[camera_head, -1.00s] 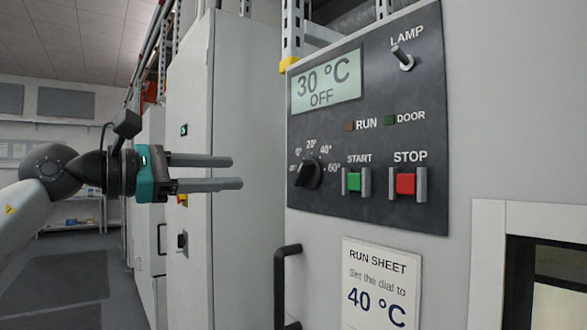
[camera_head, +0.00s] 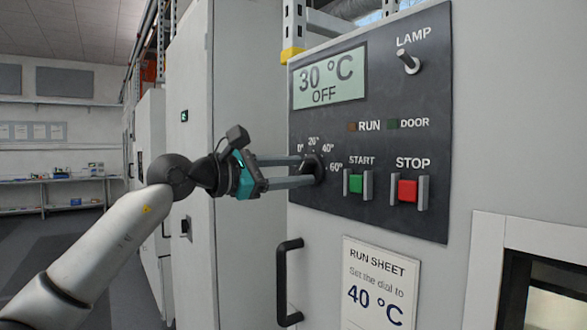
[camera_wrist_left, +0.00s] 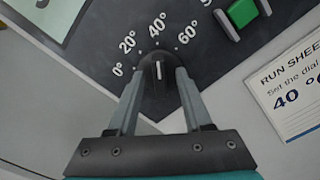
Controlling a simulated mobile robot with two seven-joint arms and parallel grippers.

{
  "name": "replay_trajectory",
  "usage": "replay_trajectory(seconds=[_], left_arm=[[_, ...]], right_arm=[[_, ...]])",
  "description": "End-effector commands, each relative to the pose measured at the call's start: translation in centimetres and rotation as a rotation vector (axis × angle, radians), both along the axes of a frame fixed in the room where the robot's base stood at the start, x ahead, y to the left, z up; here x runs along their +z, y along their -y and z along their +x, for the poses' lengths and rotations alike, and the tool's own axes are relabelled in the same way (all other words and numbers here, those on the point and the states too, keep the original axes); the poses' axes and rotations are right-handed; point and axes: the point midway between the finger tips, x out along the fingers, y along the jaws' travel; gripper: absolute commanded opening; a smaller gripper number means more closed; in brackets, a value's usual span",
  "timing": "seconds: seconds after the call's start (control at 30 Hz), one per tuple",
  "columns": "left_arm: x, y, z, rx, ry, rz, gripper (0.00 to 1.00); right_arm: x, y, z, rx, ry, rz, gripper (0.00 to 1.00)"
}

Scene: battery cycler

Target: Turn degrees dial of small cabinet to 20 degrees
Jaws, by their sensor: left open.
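The degrees dial (camera_head: 313,167) is a black knob on the dark control panel (camera_head: 375,200), with a 0° to 60° scale partly hidden in the head view. In the left wrist view, the white line on the dial (camera_wrist_left: 158,72) points roughly towards the 40° label. My left gripper (camera_head: 308,170) is at the dial with its jaws open, one finger on each side of it. In the left wrist view, the fingers (camera_wrist_left: 161,76) flank the knob; whether they touch it I cannot tell. The display (camera_head: 329,78) reads 30 °C OFF. My right gripper is not in view.
The green START button (camera_head: 356,185) and red STOP button (camera_head: 408,190) sit between guards right of the dial. A LAMP switch (camera_head: 408,62) juts out above. A black door handle (camera_head: 282,283) is below. A run sheet (camera_head: 379,286) reads 40 °C.

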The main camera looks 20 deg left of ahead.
Motion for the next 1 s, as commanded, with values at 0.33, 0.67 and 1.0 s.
replay_trajectory(seconds=[0.33,0.67,1.0], left_arm=[[0.01,-0.02,-0.04,0.0,0.0,0.0,0.25],[0.01,-0.03,-0.04,0.0,0.0,0.0,0.0],[-0.01,-0.02,-0.04,-0.001,-0.003,-0.003,0.0]], right_arm=[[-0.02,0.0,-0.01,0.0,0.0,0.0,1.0],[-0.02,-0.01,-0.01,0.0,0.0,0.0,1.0],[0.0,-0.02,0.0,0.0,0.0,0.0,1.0]])
